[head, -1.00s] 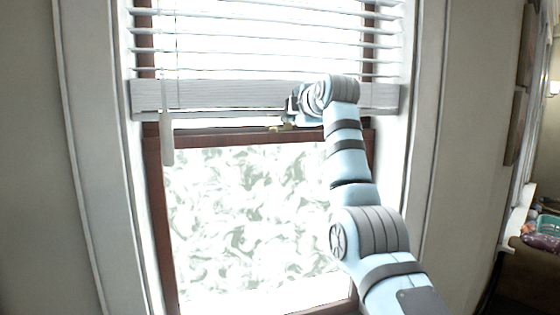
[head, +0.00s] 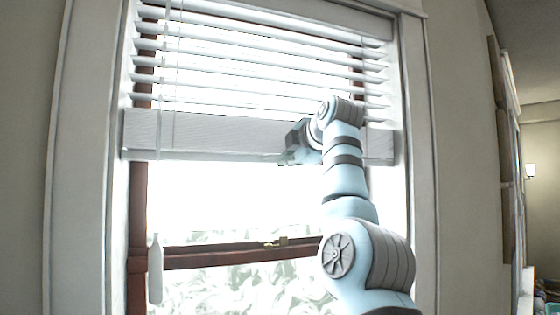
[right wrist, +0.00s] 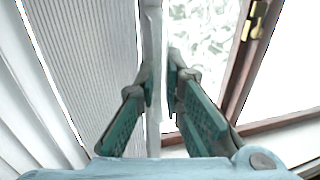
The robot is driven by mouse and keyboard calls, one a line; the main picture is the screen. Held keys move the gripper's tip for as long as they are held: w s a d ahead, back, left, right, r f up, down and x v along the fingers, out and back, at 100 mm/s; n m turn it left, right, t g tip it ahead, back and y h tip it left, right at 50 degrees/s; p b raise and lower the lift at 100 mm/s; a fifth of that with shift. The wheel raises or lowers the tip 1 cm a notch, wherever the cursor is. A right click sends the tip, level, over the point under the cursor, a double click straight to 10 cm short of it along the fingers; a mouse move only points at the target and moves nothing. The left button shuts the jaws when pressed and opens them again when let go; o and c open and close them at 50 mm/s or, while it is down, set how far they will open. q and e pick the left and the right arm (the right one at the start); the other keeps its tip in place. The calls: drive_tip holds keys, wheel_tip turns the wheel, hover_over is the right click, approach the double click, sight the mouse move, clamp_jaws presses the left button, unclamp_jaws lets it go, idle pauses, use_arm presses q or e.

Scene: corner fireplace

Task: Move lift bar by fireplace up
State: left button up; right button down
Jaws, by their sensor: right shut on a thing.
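The lift bar (head: 220,135) is the wide pale bottom rail of the white window blind, hanging level across the window. In the right wrist view its ribbed face (right wrist: 85,60) runs along the left side of the fingers. My right gripper (head: 290,156) is at the lower edge of the bar, right of its middle. In the right wrist view its two teal fingers (right wrist: 158,85) are closed on the bar's thin edge, one on each side. The far side of the grip is hidden in the head view. My left gripper is not in view.
Raised blind slats (head: 250,70) hang above the bar. A cord with a pale tassel (head: 155,270) hangs at the left. The brown sash rail (head: 200,258) with a brass latch crosses below, with bright clear glass between it and the bar. White trim frames both sides.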

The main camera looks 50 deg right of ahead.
drive_tip(key=shift+s+r, duration=0.1)
drive_tip(key=shift+r, duration=0.3)
drive_tip(key=c, duration=1.9)
unclamp_jaws()
drive_tip(key=shift+o, duration=1)
drive_tip(key=shift+w+f, duration=0.2)
drive_tip(key=shift+w, duration=0.05)
drive_tip(key=shift+s, duration=0.15)
drive_tip(key=v, duration=1.2)
drive_tip(key=shift+d+f, duration=0.15)
